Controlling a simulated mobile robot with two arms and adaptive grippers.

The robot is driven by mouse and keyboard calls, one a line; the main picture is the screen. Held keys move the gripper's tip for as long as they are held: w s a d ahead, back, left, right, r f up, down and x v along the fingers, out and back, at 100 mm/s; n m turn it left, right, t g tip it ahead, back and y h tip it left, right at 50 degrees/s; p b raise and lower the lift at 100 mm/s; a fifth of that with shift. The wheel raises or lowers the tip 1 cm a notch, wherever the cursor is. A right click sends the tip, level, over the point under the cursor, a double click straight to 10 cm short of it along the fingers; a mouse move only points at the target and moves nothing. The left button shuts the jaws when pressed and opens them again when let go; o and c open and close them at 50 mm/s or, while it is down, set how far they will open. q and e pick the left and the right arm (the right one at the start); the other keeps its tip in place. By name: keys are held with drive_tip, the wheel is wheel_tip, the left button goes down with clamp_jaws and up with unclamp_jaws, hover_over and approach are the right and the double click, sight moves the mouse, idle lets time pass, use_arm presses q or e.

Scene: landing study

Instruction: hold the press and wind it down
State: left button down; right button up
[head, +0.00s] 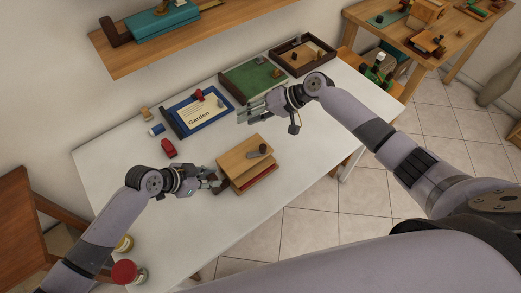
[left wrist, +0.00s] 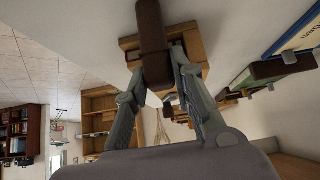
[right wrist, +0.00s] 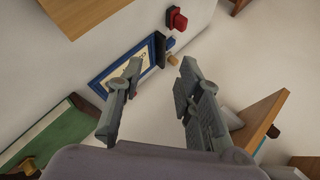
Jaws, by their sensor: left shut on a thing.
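The press (head: 243,160) is a wooden block with a flat top board, standing on the white table, with a red layer low at its front. My right gripper (head: 243,114) is above the table, behind and apart from the press. It is open and empty in the right wrist view (right wrist: 160,65), where the press (right wrist: 261,120) is at the right.
A blue framed "Garden" board (head: 198,112), a green board (head: 253,79) and a brown tray (head: 303,54) line the table's back. A red block (head: 169,148) lies left of the press. A red-lidded jar (head: 126,272) is near the front left. A shelf (head: 190,38) hangs above.

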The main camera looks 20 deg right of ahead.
sight(263, 146)
drive_tip(key=s+n+g+h, duration=0.1)
drive_tip(key=s+n+h, duration=0.1)
drive_tip(key=n+h, duration=0.1)
drive_tip(key=s+n+g+h, duration=0.1)
drive_tip(key=s+n+h, duration=0.1)
drive_tip(key=n+h, duration=0.1)
drive_tip(key=s+d+n+g+h, duration=0.1)
drive_tip(key=s+n+g+h, duration=0.1)
drive_tip(key=n, duration=0.1)
drive_tip(key=shift+s+h, duration=0.15)
drive_tip(key=shift+h, duration=0.25)
drive_tip(key=shift+d+r+n+h, duration=0.15)
drive_tip(key=shift+d+n+h, duration=0.15)
drive_tip(key=shift+n+h, duration=0.1)
drive_tip(key=shift+s+d, duration=0.1)
drive_tip(key=shift+d, duration=0.05)
drive_tip(key=shift+f, duration=3.5)
drive_tip(key=shift+c, duration=0.2)
clamp_jaws()
